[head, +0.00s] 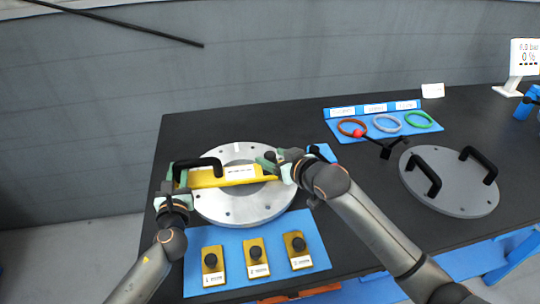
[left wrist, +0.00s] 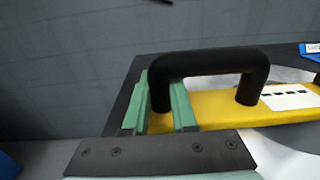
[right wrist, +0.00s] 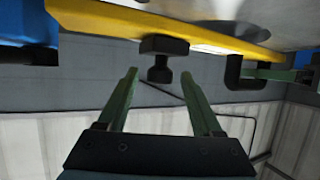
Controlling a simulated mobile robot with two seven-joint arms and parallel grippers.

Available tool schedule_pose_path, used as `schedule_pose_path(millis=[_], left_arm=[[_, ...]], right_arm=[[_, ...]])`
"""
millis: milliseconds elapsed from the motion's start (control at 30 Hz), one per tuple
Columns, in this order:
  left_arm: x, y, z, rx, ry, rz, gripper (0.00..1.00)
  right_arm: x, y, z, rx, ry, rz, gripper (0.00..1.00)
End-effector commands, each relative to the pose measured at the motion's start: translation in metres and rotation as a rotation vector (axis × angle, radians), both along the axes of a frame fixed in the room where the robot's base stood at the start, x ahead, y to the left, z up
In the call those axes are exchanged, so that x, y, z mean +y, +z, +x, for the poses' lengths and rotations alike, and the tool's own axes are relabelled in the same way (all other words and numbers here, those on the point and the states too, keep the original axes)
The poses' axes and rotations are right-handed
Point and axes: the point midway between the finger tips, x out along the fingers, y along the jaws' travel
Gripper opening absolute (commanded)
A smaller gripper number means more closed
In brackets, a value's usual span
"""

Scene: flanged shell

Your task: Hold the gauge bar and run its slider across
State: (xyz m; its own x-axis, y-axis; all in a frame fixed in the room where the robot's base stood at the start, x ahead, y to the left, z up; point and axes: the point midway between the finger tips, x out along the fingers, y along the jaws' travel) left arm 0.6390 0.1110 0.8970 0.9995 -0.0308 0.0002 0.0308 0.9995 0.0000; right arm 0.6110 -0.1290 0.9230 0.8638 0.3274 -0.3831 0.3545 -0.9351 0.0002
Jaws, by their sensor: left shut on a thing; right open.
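The yellow gauge bar (head: 238,176) lies level across the flanged grey disc (head: 245,210), with a black arched handle (head: 203,163) at its left end. My left gripper (head: 180,178) is shut on one leg of this handle; the left wrist view shows its green fingers on both sides of the leg (left wrist: 160,98). My right gripper (head: 274,162) is at the bar's right end. In the right wrist view its fingers (right wrist: 163,85) are open, with the slider's black knob (right wrist: 159,72) just ahead, between their tips and apart from both. In the head view my right gripper hides the slider.
A blue mat (head: 225,240) in front holds several yellow blocks with black knobs. A second disc with two handles (head: 450,182) stands at right. Coloured rings (head: 388,123) lie on a blue board behind. A small display (head: 523,58) stands at far right.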

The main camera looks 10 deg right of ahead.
Motion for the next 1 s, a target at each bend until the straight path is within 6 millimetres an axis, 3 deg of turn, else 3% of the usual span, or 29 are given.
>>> schedule_pose_path(millis=[200,533,1000], left_arm=[[0.0,-0.001,0.0,0.002,0.0,0.0,0.0],[0.0,-0.001,0.0,0.002,0.0,0.0,0.0],[0.0,-0.001,0.0,0.002,0.0,0.0,0.0]], right_arm=[[0.005,-0.005,0.014,-0.001,0.0,0.0,0.67],[0.006,-0.006,0.015,-0.001,0.0,0.0,0.67],[0.005,-0.007,0.015,-0.001,0.0,0.0,0.15]])
